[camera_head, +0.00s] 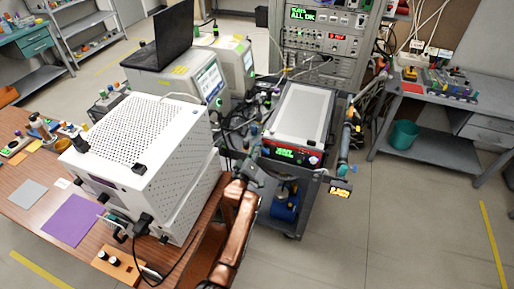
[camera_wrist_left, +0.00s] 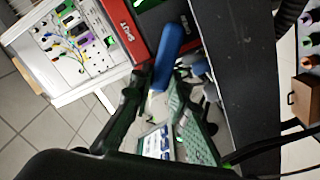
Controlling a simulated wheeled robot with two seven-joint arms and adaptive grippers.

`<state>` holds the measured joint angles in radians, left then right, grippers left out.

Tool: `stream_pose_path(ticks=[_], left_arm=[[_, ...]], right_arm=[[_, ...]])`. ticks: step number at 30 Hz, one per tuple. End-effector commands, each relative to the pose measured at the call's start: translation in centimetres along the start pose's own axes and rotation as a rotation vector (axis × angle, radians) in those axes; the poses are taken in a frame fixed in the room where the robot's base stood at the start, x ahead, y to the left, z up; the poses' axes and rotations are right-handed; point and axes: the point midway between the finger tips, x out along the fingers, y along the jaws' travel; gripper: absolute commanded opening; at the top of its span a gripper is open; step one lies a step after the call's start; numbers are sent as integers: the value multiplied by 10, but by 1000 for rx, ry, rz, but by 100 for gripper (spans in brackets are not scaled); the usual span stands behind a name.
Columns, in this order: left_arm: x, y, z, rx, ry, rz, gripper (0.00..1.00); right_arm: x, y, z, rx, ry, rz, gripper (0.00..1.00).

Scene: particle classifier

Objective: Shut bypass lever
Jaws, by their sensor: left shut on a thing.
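My left arm reaches up from the bottom middle of the head view, and its dark gripper (camera_head: 252,172) is at the front left of the grey cart, beside the instrument with the green display. In the left wrist view a blue handle (camera_wrist_left: 169,45), which looks like the bypass lever, runs down to between the fingertips of the left gripper (camera_wrist_left: 158,84). The gripper is shut on it. Its lower end and pivot are hidden by the fingers. The lever cannot be made out in the head view. My right gripper is not in view.
A white perforated box (camera_head: 140,135) on the wooden table stands close left of my arm. The cart (camera_head: 310,182) carries a white-topped instrument (camera_head: 300,112). Pipes (camera_head: 352,130) and cables crowd its right side. Open floor (camera_head: 420,225) lies at the right.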

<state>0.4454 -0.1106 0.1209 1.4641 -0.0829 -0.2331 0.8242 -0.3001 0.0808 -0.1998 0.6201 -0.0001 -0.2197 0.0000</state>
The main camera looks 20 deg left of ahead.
Motion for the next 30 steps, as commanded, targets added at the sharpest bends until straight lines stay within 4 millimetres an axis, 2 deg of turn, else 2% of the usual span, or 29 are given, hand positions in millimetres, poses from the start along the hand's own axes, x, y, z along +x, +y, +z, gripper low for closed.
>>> stream_pose_path(ticks=[14,20,30], left_arm=[[0,4,0,61,-2,-2,0],[0,12,0,187,-2,-2,0],[0,27,6,491,-2,-1,0]], right_arm=[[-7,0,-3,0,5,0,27],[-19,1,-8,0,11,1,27],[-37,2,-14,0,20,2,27]])
